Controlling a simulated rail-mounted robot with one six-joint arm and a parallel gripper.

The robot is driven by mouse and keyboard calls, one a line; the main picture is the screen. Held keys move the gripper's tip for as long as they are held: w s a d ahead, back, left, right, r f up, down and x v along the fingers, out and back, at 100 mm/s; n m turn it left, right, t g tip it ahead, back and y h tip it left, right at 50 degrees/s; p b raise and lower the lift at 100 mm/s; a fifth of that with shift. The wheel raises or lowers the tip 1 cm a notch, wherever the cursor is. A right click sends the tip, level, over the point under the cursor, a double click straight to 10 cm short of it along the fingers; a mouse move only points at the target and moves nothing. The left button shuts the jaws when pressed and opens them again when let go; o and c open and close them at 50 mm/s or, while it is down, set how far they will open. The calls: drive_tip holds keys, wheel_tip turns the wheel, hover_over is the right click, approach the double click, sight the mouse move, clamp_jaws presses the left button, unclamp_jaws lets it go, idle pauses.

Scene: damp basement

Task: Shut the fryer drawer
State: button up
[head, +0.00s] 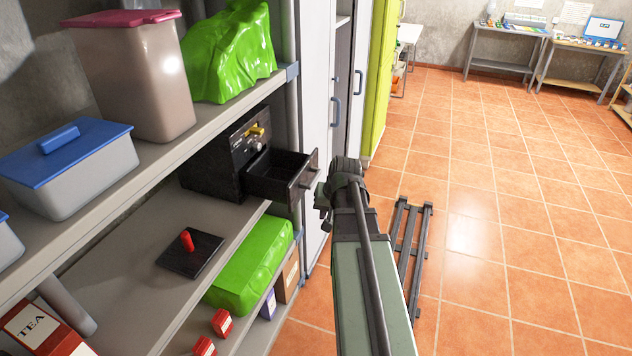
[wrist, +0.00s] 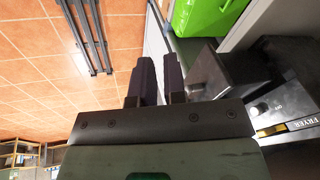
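The fryer (head: 212,166) is a black box on the middle shelf, with a yellow part and pale knobs on its front. Its label and a knob show at the right of the wrist view (wrist: 285,105). The fryer drawer (head: 272,184) is pulled out, and its dark interior looks empty. The drawer also shows beside my fingers in the wrist view (wrist: 228,72). My gripper (head: 324,200) is just right of the drawer's front, outside the shelf. Its two fingers (wrist: 160,78) are a little apart with nothing between them. I cannot tell whether they touch the drawer.
A green bag (head: 250,265) lies below the drawer, and another (head: 230,52) is on the shelf above. A dark plate with a red handle (head: 187,242) lies left of it. A white cabinet (head: 316,90) stands behind. A dark rack (head: 408,245) lies on the open tiled floor.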

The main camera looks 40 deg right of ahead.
drive_tip(key=shift+m+t+h, duration=0.3)
drive_tip(key=shift+m+t, duration=0.6)
drive_tip(key=d, duration=0.2)
drive_tip(key=w+d+r, duration=0.1)
drive_tip(key=d, duration=0.2)
drive_tip(key=w+d+r, duration=0.1)
drive_tip(key=d, duration=0.1)
drive_tip(key=shift+d, duration=0.25)
clamp_jaws()
drive_tip(key=w+f+t+b, duration=0.1)
drive_tip(key=w+f+b, duration=0.2)
drive_tip(key=w, duration=0.3)
drive_tip(key=w+f+t+b, duration=0.1)
drive_tip(key=w+f+b, duration=0.2)
drive_tip(key=w+b, duration=0.2)
drive_tip(key=shift+w+f+m+h, duration=0.35)
drive_tip(key=shift+w+m+h, duration=0.05)
drive_tip(key=shift+w, duration=0.35)
